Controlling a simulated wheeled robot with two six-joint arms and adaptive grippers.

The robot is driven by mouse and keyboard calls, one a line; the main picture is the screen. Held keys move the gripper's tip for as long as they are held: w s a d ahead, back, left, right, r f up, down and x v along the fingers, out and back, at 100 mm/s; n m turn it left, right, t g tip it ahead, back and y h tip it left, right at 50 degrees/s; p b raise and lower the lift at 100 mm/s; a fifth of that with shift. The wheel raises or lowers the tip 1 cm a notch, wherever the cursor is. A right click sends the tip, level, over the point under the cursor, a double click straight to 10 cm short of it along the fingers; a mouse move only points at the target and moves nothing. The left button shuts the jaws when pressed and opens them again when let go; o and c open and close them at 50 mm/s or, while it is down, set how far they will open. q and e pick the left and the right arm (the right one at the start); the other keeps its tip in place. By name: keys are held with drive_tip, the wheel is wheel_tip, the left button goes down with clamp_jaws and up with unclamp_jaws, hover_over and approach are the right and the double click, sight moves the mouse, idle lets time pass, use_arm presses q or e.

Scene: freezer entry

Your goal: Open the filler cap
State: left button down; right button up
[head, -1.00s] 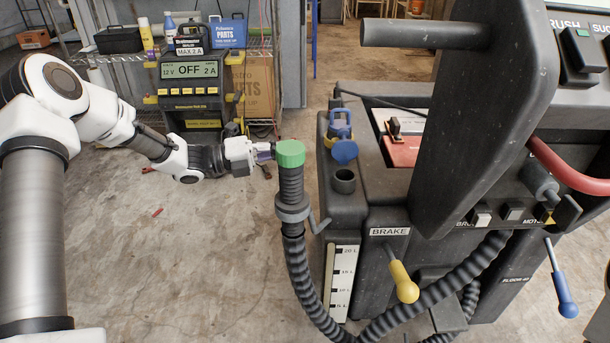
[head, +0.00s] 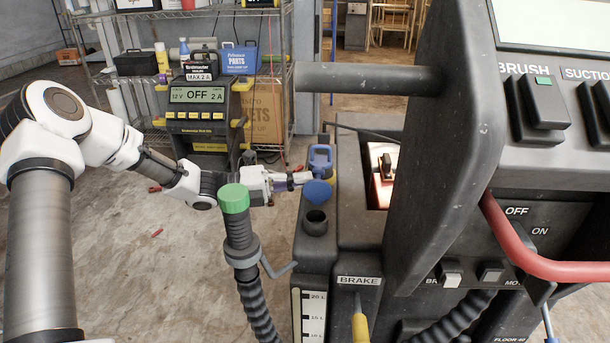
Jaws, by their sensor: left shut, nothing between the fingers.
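A dark round filler neck (head: 315,222) stands on top of the machine's black tank at the front left corner, its mouth showing dark and uncovered. A blue round cap (head: 318,192) stands tilted up just behind the neck, off its mouth. My left gripper (head: 308,177) reaches in from the left, behind the hose top, with its fingers shut and empty. Its tips are at the left edge of the blue cap; I cannot tell whether they touch it. My right gripper is not in view.
A ribbed hose with a green cap (head: 233,198) stands in front of my left wrist. A blue handled part (head: 320,158) rises behind the blue cap. The machine's black upright (head: 440,130) and red bar (head: 540,255) fill the right. A charger (head: 198,112) stands behind.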

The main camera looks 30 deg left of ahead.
use_arm(q)
drive_tip(key=shift+w+a+n+p, duration=0.3)
drive_tip(key=shift+w+n+p, duration=0.35)
drive_tip(key=shift+n, duration=0.05)
drive_tip(key=shift+a, duration=0.15)
drive_tip(key=shift+s+a+f, duration=0.1)
drive_tip(key=shift+s+a, duration=0.1)
drive_tip(key=shift+a, duration=0.05)
drive_tip(key=v, duration=0.7)
